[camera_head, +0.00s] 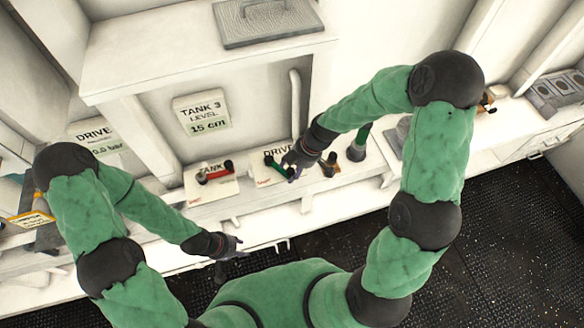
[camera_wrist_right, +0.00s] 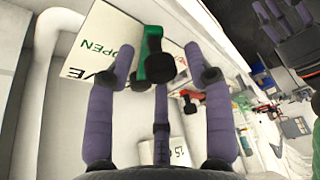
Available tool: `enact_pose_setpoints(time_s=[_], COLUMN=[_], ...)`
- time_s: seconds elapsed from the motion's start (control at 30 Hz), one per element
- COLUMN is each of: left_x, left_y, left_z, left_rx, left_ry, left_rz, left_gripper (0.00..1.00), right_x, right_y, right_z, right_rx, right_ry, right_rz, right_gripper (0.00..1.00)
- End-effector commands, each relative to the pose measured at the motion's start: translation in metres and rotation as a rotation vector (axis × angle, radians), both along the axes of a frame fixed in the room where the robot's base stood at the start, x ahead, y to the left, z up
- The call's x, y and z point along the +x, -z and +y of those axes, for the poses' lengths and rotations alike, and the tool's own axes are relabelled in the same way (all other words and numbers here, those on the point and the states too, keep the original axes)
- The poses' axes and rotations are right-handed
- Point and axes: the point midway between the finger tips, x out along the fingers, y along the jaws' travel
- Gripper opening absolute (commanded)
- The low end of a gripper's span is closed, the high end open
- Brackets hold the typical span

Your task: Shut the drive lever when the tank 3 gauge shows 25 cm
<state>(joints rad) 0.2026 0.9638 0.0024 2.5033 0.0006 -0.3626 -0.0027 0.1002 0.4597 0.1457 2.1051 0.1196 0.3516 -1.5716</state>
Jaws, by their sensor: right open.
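The tank 3 gauge (camera_head: 203,115) on the wall reads "TANK 3 LEVEL 15 cm". The drive lever (camera_head: 274,164) is green with a dark knob, on a white plate marked DRIVE. In the right wrist view the green lever (camera_wrist_right: 153,58) shows beside the word OPEN, between the spread purple fingers. My right gripper (camera_head: 292,170) is open at the lever's knob end; I cannot tell whether any finger touches it. My left gripper (camera_head: 236,246) hangs in front of the counter, away from the levers; its fingers are too small to read.
A second display (camera_head: 98,140) marked DRIVE is at the left, partly hidden. A white pipe (camera_head: 295,100) rises behind.

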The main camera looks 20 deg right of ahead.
Motion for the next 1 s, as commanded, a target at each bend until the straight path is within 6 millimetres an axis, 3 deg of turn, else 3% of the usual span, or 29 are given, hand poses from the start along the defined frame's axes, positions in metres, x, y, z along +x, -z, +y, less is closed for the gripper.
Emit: enact_pose_setpoints(time_s=[0.1,0.3,0.37,0.4,0.47,0.5,0.83,1.0], left_x=[0.000,0.000,0.000,0.000,0.000,0.000,0.000,0.000], left_y=[0.000,0.000,0.000,0.000,0.000,0.000,0.000,0.000], left_z=[0.000,0.000,0.000,0.000,0.000,0.000,0.000,0.000], left_rx=[0.000,0.000,0.000,0.000,0.000,0.000,0.000,0.000], left_ry=[0.000,0.000,0.000,0.000,0.000,0.000,0.000,0.000], left_rz=[0.000,0.000,0.000,0.000,0.000,0.000,0.000,0.000], left_gripper=[0.40,0.40,0.40,0.40,0.40,0.40,0.40,0.40], right_x=[0.000,0.000,0.000,0.000,0.000,0.000,0.000,0.000], right_y=[0.000,0.000,0.000,0.000,0.000,0.000,-0.002,-0.016], right_z=[0.000,0.000,0.000,0.000,0.000,0.000,-0.001,-0.006], right_rx=[0.000,0.000,0.000,0.000,0.000,0.000,0.000,0.000], right_ry=[0.000,0.000,0.000,0.000,0.000,0.000,0.000,0.002], right_rz=[0.000,0.000,0.000,-0.001,-0.001,-0.001,-0.001,-0.003], right_gripper=[0.53,0.00,0.00,0.33,0.50,0.53,0.53,0.53])
